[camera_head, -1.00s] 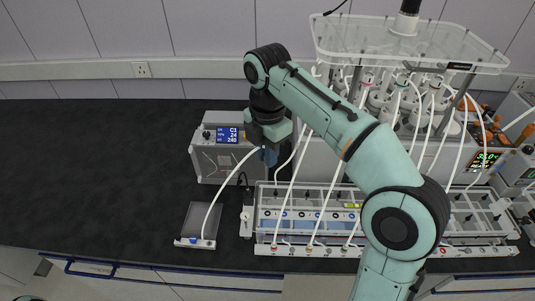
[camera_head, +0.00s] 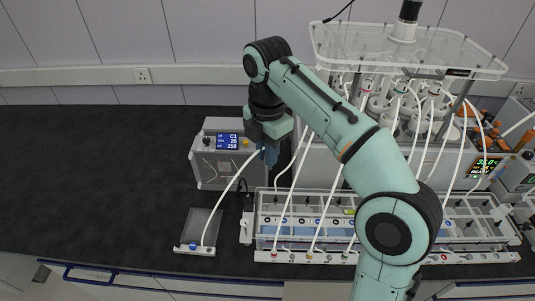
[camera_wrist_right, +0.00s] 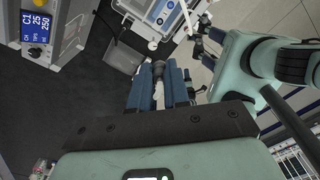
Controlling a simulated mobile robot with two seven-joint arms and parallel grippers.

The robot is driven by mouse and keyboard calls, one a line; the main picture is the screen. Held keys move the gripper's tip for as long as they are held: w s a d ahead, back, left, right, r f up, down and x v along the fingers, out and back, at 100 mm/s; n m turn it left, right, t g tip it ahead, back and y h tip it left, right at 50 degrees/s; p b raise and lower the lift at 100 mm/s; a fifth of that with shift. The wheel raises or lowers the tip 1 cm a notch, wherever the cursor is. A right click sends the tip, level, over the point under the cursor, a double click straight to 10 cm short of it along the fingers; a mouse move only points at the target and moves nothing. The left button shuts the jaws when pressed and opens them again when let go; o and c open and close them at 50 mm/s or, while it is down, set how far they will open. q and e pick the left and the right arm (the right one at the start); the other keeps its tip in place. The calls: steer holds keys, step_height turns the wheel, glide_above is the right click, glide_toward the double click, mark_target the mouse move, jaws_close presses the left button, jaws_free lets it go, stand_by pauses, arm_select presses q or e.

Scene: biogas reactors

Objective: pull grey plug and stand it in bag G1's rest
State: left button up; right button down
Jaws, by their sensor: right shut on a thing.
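My right gripper (camera_head: 270,156) is in front of the grey box's right edge, above the counter. In the right wrist view its blue fingers (camera_wrist_right: 158,80) are shut on a small grey plug (camera_wrist_right: 158,69), with a pale tube between them. In the head view the fingers mostly hide the plug. A white tube (camera_head: 228,188) curves from the gripper down to a flat, clear panel (camera_head: 205,222) with a blue fitting at its front edge. I cannot read any G1 label, nor tell which holder is its rest. My left gripper is not in view.
The grey box (camera_head: 210,160) with a blue display stands behind the gripper. To the right, a clear rack (camera_head: 262,222) holds a row of compartments with white tubes running up to bottles under a clear shelf (camera_head: 410,50). The dark counter (camera_head: 90,180) is clear at left.

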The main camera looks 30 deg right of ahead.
steer(key=shift+a+r, duration=0.1)
steer(key=w+a, duration=0.2)
steer(key=a, duration=0.7)
steer(key=w+a, duration=0.2)
steer(key=a, duration=0.7)
steer(key=shift+w, duration=0.25)
